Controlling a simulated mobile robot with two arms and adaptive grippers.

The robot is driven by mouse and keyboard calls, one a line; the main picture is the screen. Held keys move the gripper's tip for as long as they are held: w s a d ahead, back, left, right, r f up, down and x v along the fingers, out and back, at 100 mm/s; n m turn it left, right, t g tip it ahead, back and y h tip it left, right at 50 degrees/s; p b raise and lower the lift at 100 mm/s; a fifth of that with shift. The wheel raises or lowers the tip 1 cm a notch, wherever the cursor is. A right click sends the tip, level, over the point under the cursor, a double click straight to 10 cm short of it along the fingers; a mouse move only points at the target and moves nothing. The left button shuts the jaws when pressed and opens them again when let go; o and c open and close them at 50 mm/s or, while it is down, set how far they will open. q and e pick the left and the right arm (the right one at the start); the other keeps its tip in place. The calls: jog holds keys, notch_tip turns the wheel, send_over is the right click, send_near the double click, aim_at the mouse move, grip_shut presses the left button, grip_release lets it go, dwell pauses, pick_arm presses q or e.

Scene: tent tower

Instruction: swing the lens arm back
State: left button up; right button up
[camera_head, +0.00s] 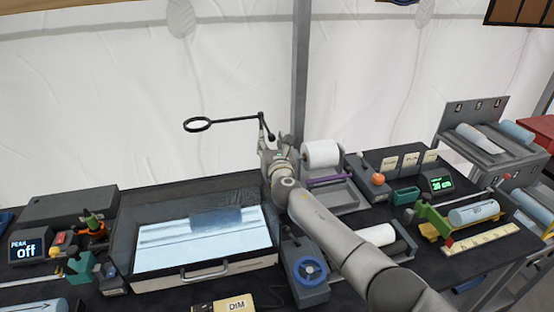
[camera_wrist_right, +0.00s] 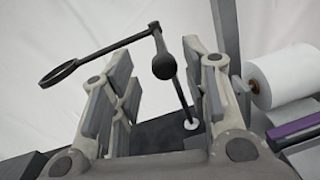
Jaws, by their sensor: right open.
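The lens arm (camera_head: 235,120) is a thin dark rod with a ring lens (camera_head: 197,124) at its left end. It stands out to the left above the back edge of the lit panel box (camera_head: 205,238). My right gripper (camera_head: 277,150) is open and empty close to the post. In the wrist view the knob and post appear between the two spread fingers (camera_wrist_right: 165,92); I cannot tell how deep. My left gripper is not in view.
A white roll (camera_head: 321,154) on a holder with a purple bar (camera_head: 330,180) stands right of my gripper. A blue handwheel box (camera_head: 306,270) is in front. A grey tent pole (camera_head: 301,70) rises behind.

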jog(key=shift+s+d, duration=0.25)
jog(key=shift+s, duration=0.5)
jog(key=s+d, duration=0.1)
jog(key=s, duration=0.7)
jog(key=shift+d, duration=0.2)
